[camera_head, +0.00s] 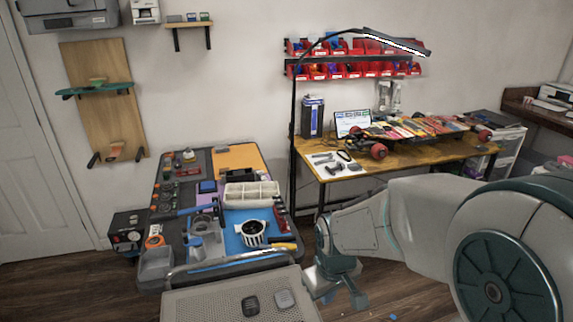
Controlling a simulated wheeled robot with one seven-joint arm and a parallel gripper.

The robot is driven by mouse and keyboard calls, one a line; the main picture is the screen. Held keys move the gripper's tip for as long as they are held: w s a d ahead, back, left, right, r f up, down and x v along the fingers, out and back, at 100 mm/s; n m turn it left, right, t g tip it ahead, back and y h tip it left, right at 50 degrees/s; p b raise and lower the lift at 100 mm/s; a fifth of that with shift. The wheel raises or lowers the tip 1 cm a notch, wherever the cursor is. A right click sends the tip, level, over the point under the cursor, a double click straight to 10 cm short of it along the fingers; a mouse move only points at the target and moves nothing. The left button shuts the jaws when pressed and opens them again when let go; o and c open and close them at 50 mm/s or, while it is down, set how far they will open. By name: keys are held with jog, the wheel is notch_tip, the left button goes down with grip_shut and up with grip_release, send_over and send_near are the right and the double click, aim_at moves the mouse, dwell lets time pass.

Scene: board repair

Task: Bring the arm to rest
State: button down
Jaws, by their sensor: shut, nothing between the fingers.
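My arm reaches in from the right side of the head view. My gripper (342,287) hangs at its end, pointing down, low in the middle of the view. It is shut and holds nothing. It is just right of a perforated grey tray (205,305) and apart from the workbench behind it. Part of the gripper's fingers is small and hard to make out.
A tool cart (157,262) with tools and bins stands left of centre. A wooden workbench (350,178) with a skateboard (410,130) stands at the back right, under a lamp (398,42). Floor shows between cart and arm.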

jog(key=s+d+r+m+t, duration=0.2)
jog(key=s+d+r+m, duration=0.3)
jog(key=s+r, duration=0.5)
jog(key=shift+d, duration=0.6)
